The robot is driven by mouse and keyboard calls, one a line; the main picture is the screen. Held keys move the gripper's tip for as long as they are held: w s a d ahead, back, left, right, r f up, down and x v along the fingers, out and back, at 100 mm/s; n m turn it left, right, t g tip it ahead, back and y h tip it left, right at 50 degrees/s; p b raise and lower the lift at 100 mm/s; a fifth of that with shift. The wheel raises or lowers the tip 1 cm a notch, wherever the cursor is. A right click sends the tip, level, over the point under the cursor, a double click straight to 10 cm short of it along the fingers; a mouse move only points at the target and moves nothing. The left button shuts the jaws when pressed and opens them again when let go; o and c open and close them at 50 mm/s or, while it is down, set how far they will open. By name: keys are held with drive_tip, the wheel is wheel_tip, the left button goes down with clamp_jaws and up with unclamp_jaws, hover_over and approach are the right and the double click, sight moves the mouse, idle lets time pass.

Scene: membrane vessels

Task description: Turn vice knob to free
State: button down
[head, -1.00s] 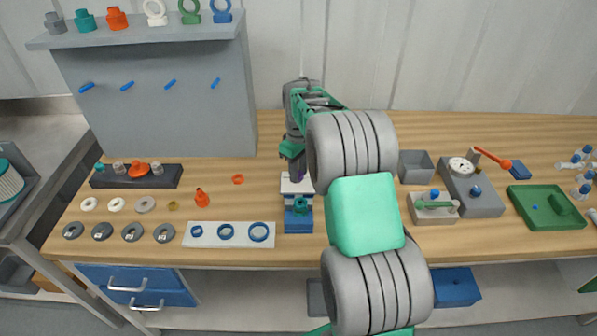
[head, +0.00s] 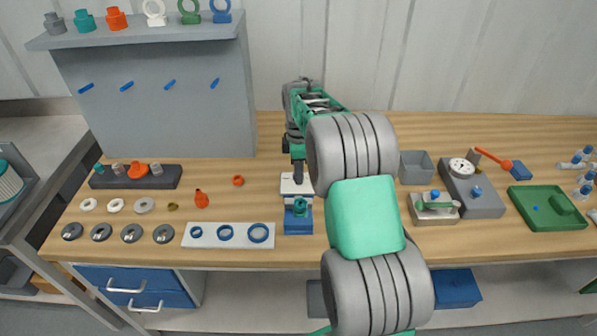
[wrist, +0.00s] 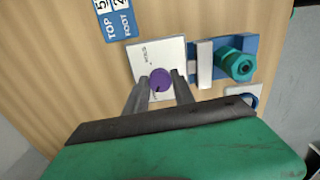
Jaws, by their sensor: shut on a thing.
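The vice has a white plate (wrist: 146,52) with a purple round knob (wrist: 161,84) on it. In the wrist view, beside the plate, a blue vice body (wrist: 249,44) with a pale jaw holds a teal ribbed part (wrist: 238,66). My gripper (wrist: 159,77) has one finger on each side of the purple knob and is shut on it. In the head view, my gripper (head: 297,178) points down at the white plate, and the knob is hidden behind the fingers. The blue vice body (head: 298,223) stands near the table's front edge.
A white strip (head: 205,241) with blue rings lies left of the vice. A grey open box (head: 416,166), a grey block with a gauge (head: 475,198) and a green tray (head: 547,222) stand to the right. A grey board (head: 155,120) stands behind at left.

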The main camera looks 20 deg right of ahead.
drive_tip(key=shift+r, duration=0.1)
idle(0.4)
drive_tip(key=c, duration=1.1)
unclamp_jaws()
drive_tip(key=shift+o, duration=0.2)
wheel_tip(320, 180, up, 7)
drive_tip(key=shift+r+b, duration=0.1)
drive_tip(key=shift+b, duration=0.45)
drive_tip(key=shift+r, duration=0.25)
